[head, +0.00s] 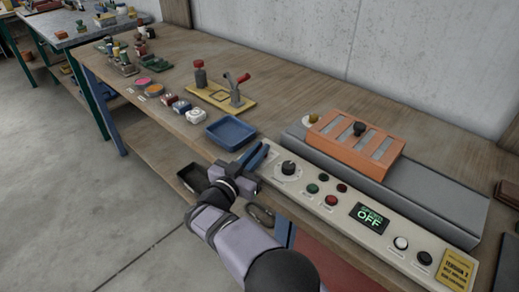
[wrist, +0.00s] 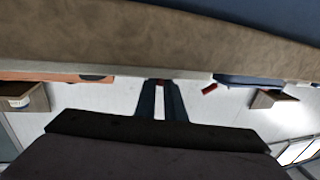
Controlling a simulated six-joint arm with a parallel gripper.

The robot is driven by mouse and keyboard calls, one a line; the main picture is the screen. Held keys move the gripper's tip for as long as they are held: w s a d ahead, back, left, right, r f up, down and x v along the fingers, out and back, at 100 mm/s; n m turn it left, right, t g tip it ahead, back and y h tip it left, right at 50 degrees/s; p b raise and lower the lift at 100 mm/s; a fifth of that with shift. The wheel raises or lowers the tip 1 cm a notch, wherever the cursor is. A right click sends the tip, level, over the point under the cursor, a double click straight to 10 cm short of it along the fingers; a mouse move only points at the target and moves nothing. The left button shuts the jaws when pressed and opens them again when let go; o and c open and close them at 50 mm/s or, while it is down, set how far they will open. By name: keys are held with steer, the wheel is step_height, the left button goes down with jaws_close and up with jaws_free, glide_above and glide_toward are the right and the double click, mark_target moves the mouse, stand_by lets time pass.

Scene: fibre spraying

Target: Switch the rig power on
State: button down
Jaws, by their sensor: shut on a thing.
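The rig's long cream control panel (head: 323,207) runs along the front of the bench. Its green-lit display (head: 370,217) reads OFF. My gripper (head: 254,156) is at the panel's left end, left of the large black dial (head: 288,168). Its blue fingers are shut on a small part that they mostly hide. In the wrist view a small reddish bit shows at the fingertips (wrist: 160,84); I cannot tell for sure whether it is the power switch. Green (head: 312,188) and red (head: 331,200) buttons sit right of the dial.
An orange slotted block (head: 355,140) sits on the grey rig bed behind the panel. A yellow base with a red-handled lever (head: 238,90) stands farther back. A black bin (head: 193,178) is below the bench edge.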

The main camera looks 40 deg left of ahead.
steer(key=shift+a+m+h, duration=0.1)
steer(key=shift+m+h, duration=0.8)
steer(key=shift+h, duration=0.5)
steer(key=c, duration=1.8)
jaws_free()
steer(key=shift+c, duration=0.2)
steer(key=s+b, duration=0.1)
steer(key=s, duration=0.6)
steer(key=shift+s+d, duration=0.2)
